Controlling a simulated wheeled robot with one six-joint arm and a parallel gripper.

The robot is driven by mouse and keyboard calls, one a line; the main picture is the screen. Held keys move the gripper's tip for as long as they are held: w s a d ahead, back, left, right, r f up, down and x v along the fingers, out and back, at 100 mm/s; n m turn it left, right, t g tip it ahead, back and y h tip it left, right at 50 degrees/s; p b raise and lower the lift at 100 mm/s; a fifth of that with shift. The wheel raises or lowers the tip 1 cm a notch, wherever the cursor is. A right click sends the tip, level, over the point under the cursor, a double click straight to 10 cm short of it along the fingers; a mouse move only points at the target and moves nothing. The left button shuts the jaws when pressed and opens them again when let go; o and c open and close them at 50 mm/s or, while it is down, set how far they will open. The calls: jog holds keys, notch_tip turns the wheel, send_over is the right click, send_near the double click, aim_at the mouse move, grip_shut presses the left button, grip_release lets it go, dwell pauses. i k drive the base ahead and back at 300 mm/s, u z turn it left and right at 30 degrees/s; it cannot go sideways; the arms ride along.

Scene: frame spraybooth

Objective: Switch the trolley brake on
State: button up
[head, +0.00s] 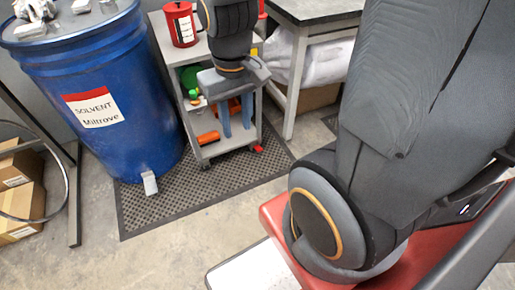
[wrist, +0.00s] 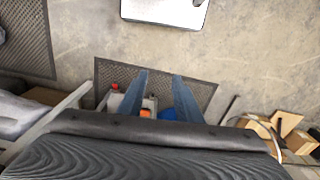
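The grey trolley (head: 208,152) stands on a dark perforated mat beside the blue drum. A small red tab (head: 258,149), seemingly the brake pedal, shows low at its front right caster. A small red spot, likely the same tab (wrist: 115,86), shows left of my fingers in the wrist view. Whether it is up or down is too small to tell. My gripper (head: 237,130) points down in front of the trolley, left of the red tab and apart from it. Its two blue fingers (wrist: 160,76) are spread with nothing between them. My wrist hides part of the trolley's shelves.
The blue solvent drum (head: 130,80) stands left of the trolley, and a workbench (head: 310,12) stands right. A red can (head: 181,25) is on the trolley's top. An orange item (head: 208,138) lies on its lower shelf. Cardboard boxes (head: 22,200) are far left. The floor in front is clear.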

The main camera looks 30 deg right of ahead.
aim_at(258, 147)
jog(key=k, duration=1.35)
jog(key=z, duration=0.45)
jog(key=i, duration=0.45)
jog(key=z, duration=0.65)
jog(key=i, duration=1.35)
jog(key=u, duration=0.95)
